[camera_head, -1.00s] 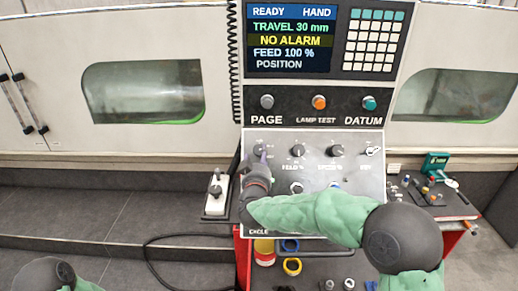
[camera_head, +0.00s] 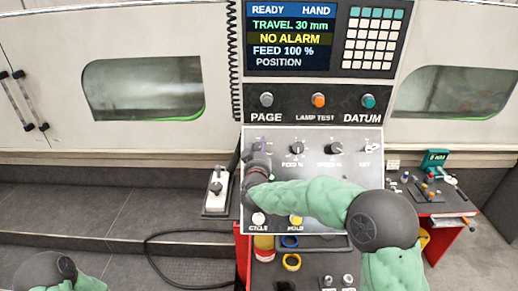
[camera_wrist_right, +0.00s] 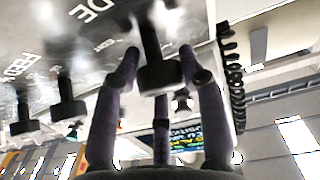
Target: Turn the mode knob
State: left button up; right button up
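The grey control panel (camera_head: 318,215) shows in the head view, with the mode knob at its upper left largely hidden behind my right gripper (camera_head: 260,152). In the right wrist view the dark mode knob (camera_wrist_right: 160,76) stands out from the panel beside a label ending in "DE". My right gripper (camera_wrist_right: 160,68) has its purple fingers around the knob, one on each side and one behind. A narrow gap seems to show beside the knob, so the fingers look open around it. My left gripper is out of the head view; only part of my left arm shows at the lower left.
The feed knob (camera_head: 297,149), speed knob (camera_head: 335,149) and key switch (camera_head: 371,147) sit to the right. Cycle button (camera_head: 258,219) and hold button (camera_head: 295,221) are below. The display (camera_head: 290,38) reads READY HAND. A white pendant (camera_head: 216,192) stands left of the panel.

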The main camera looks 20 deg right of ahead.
jog(key=shift+a+m+h, duration=0.1)
jog(key=shift+m+h, duration=0.2)
jog(key=shift+m, duration=0.2)
jog(key=m+g+h, duration=0.1)
jog(key=m, duration=0.1)
jog(key=shift+m+h, duration=0.3)
jog(key=m+g+h, duration=0.1)
jog(key=m, duration=0.1)
jog(key=m+g, duration=0.1)
jog(key=shift+r+m+h, duration=0.15)
jog(key=shift+m+h, duration=0.25)
jog(key=m+g+h+p, duration=0.1)
jog(key=m, duration=0.2)
jog(key=shift+r+g+p, duration=0.1)
jog(key=shift+g+p, duration=0.2)
jog(key=shift+p, duration=0.05)
jog(key=shift+w+m+g+h+p, duration=0.1)
jog(key=shift+m+g+h+p, duration=0.3)
jog(key=shift+m+g+p, duration=1.45)
jog(key=shift+m+t+b, duration=0.25)
jog(key=shift+m+b, duration=0.4)
jog(key=shift+m, duration=0.1)
jog(key=o, duration=1.1)
